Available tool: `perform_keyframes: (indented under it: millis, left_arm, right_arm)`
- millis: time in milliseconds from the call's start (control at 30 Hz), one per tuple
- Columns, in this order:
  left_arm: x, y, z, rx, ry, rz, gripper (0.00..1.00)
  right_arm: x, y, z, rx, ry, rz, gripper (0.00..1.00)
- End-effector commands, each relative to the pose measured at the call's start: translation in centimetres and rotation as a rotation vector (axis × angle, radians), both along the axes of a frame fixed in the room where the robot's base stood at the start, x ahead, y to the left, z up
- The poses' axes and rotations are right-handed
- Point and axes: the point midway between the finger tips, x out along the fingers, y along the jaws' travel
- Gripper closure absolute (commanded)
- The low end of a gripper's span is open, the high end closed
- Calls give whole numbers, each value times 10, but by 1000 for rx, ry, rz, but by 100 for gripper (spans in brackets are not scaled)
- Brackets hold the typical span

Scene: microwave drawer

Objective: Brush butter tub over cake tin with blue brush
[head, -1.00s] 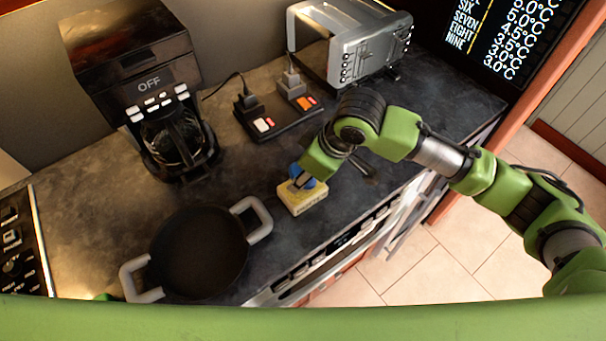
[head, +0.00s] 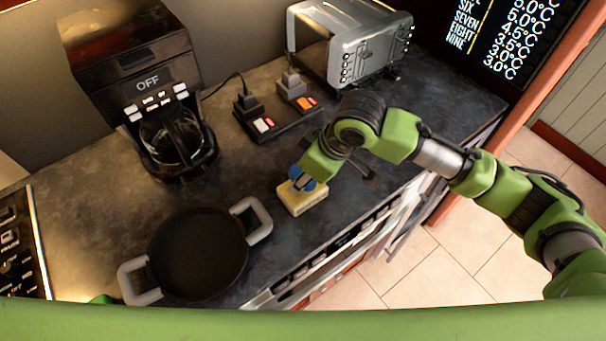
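The cake tin (head: 198,256) is a black round pan with two grey handles, standing at the counter's front left. The butter tub (head: 303,202) is a small yellow block to its right, near the front edge. A blue part (head: 318,190), seemingly the blue brush, shows at the top of the tub, directly under my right gripper (head: 301,181). My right gripper points down and left over the tub and partly covers the blue part. Its fingers are mostly hidden, so I cannot tell whether they hold it.
A coffee maker (head: 150,100) stands at the back left, and a silver toaster oven (head: 362,50) at the back. A socket strip (head: 275,122) with plugs lies between them. A stove (head: 20,245) is at the left edge. Bare counter (head: 250,170) lies between tin and strip.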

Motion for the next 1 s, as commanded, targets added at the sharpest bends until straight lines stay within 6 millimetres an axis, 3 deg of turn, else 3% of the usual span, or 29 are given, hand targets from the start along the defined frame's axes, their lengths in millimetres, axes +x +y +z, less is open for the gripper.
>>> perform_keyframes:
  millis: [1000]
  left_arm:
    - [1,-1,-2,-1,-2,0,19]
  right_arm:
    - [0,0,-9,0,0,0,83]
